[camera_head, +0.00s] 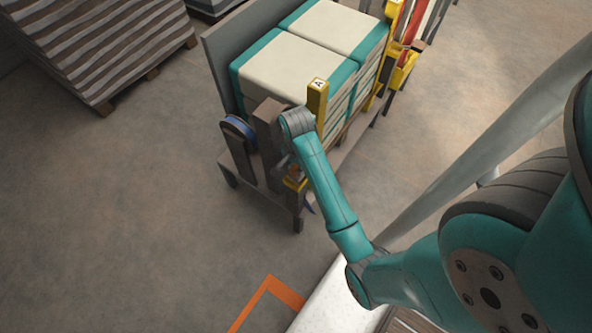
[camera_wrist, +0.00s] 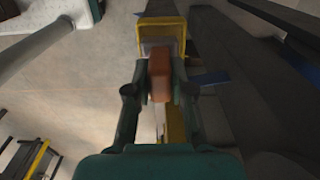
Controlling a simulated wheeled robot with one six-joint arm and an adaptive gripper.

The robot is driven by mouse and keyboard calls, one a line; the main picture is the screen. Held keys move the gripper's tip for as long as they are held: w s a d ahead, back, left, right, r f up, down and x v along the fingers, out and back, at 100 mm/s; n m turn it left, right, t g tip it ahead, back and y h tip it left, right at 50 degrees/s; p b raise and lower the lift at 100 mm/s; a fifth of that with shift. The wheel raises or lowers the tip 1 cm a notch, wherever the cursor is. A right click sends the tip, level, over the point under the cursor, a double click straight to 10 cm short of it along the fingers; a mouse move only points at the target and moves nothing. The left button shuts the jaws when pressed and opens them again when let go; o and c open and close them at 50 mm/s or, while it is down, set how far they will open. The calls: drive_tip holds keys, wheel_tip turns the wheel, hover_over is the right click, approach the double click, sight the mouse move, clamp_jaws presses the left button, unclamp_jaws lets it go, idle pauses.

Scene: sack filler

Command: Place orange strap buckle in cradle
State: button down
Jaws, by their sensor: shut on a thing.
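The orange strap buckle (camera_wrist: 160,82) sits between the two fingers of my gripper (camera_wrist: 160,70) in the wrist view, and the fingers are shut on it. A yellow cradle (camera_wrist: 162,22) with a grey inside lies just beyond the fingertips, in line with the buckle. I cannot tell whether the buckle touches it. In the head view the yellow cradle (camera_head: 296,184) is on the near end of the cart, below my wrist. My gripper is small there and mostly hidden, and the buckle is not clear.
The cart (camera_head: 262,183) carries white and teal sacks (camera_head: 300,65). A blue reel (camera_head: 240,127), a brown post (camera_head: 268,130) and a yellow post marked A (camera_head: 317,100) stand close to my wrist. A pallet stack (camera_head: 95,45) is at back left.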

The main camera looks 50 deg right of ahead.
drive_tip(key=shift+w+d+f, duration=0.1)
drive_tip(key=shift+w+f, duration=0.05)
drive_tip(key=shift+f, duration=1.65)
drive_tip(key=c, duration=1)
unclamp_jaws()
drive_tip(key=shift+f, duration=0.1)
